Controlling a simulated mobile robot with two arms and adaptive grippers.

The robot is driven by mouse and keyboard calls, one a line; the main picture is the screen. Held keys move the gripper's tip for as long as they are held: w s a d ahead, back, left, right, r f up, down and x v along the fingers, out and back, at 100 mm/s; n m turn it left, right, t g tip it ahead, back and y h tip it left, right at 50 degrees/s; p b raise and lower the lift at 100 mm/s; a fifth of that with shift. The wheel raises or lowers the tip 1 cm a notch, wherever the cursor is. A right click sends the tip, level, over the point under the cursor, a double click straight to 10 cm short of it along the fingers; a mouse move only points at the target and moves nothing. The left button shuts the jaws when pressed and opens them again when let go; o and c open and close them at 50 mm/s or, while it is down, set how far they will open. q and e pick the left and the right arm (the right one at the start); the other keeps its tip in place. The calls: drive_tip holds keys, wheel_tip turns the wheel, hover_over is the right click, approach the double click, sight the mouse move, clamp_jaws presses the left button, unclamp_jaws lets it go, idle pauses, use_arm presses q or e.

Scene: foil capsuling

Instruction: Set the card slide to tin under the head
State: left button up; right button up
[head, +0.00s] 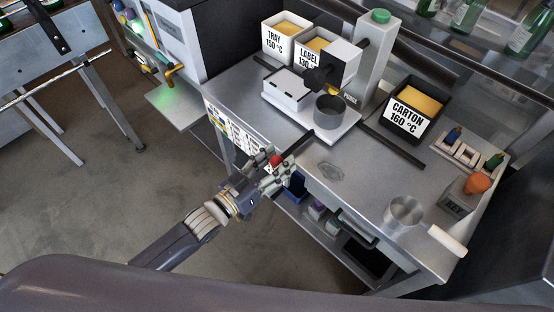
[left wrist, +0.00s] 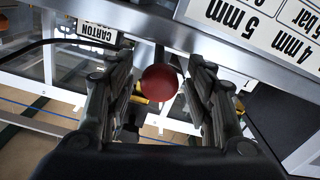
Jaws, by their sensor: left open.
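A red ball knob (head: 276,160) on a dark rod stands out from the table's front edge. In the left wrist view the knob (left wrist: 160,82) lies between my fingers. My left gripper (head: 274,168) is open around it; I cannot tell whether a finger touches it. A printed card (head: 232,131) hangs on the front edge, and its large lettering (left wrist: 250,25) shows in the left wrist view. The slide's marker and setting are not readable. A grey tin (head: 330,109) stands under the black head (head: 324,78) on a white base. My right gripper is not in view.
Bins marked TRAY (head: 276,43), LABEL (head: 301,56) and CARTON (head: 404,121) stand at the back of the metal table (head: 365,170). A second metal tin (head: 404,213) and a timer box (head: 456,200) stand at right. Shelves with items lie below the table.

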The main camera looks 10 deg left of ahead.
use_arm(q)
drive_tip(key=v, duration=1.1)
drive_tip(key=shift+s+a, duration=0.25)
drive_tip(key=shift+s, duration=0.05)
drive_tip(key=a+f+n+g+y, duration=0.1)
drive_tip(key=a+f+y, duration=0.25)
drive_tip(key=f, duration=0.55)
drive_tip(key=a+f+g+y, duration=0.15)
drive_tip(key=a+f, duration=0.25)
drive_tip(key=f, duration=0.4)
drive_tip(key=s+a+f+n+g+y, duration=0.1)
drive_tip(key=s+a+f+g+y, duration=0.15)
drive_tip(key=f, duration=0.55)
drive_tip(key=s+a+f+g+y, duration=0.1)
drive_tip(key=s+a+f+y, duration=0.2)
drive_tip(key=f, duration=0.6)
drive_tip(key=s+f+g, duration=0.2)
drive_tip(key=s+f, duration=0.2)
drive_tip(key=s, duration=0.4)
drive_tip(key=s+d+f+g, duration=0.1)
drive_tip(key=s+f+g, duration=0.1)
drive_tip(key=s+f, duration=0.3)
drive_tip(key=s+d+f+g, duration=0.1)
drive_tip(key=s+f+g, duration=0.2)
drive_tip(key=s, duration=0.9)
drive_tip(key=shift+s+f, duration=0.3)
drive_tip(key=shift+f, duration=0.6)
drive_tip(key=shift+y, duration=0.25)
